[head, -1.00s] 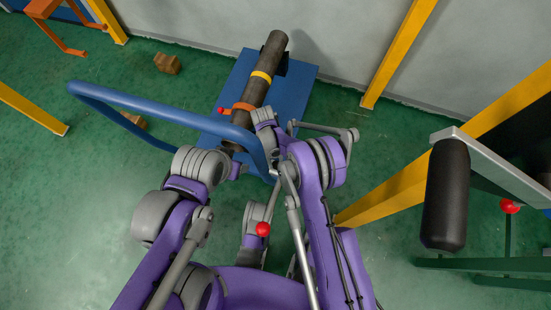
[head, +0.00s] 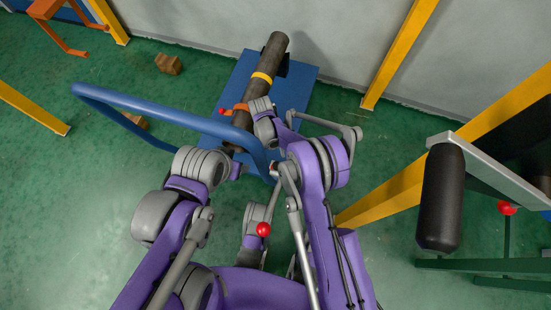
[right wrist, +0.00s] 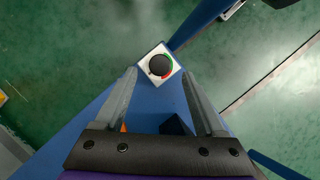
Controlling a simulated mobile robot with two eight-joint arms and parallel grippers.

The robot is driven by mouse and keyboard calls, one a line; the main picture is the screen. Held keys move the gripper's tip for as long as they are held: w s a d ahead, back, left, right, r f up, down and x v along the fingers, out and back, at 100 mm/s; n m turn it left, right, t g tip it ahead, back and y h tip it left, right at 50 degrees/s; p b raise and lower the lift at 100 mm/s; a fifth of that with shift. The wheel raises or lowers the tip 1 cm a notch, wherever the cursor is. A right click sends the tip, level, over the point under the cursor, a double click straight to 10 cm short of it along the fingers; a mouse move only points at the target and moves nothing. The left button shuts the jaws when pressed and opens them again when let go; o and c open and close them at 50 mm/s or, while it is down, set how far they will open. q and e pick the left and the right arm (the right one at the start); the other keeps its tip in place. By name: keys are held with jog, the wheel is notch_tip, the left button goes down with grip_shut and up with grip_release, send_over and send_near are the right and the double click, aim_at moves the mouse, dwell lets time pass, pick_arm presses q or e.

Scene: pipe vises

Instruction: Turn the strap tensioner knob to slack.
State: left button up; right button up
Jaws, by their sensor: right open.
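In the right wrist view, the knob (right wrist: 160,66) is a round black dial on a square white plate with a green and red arc. The plate sits on a blue surface (right wrist: 150,104). My right gripper (right wrist: 159,74) is open, its two grey fingers apart on either side of the plate's near part, with nothing between them in grip. The pointer setting is too small to read surely. In the head view, my right wrist (head: 262,118) hangs over the blue stand (head: 300,82), hiding its fingers and the knob. My left gripper is not visible; only left arm links show.
A dark pipe (head: 273,50) lies on the stand, with a yellow band (head: 262,77) and an orange band (head: 232,109). A blue tube rail (head: 160,106) crosses in front.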

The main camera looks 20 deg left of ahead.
jog(key=p+v, duration=0.1)
jog(key=v, duration=0.5)
jog(key=shift+r, duration=0.35)
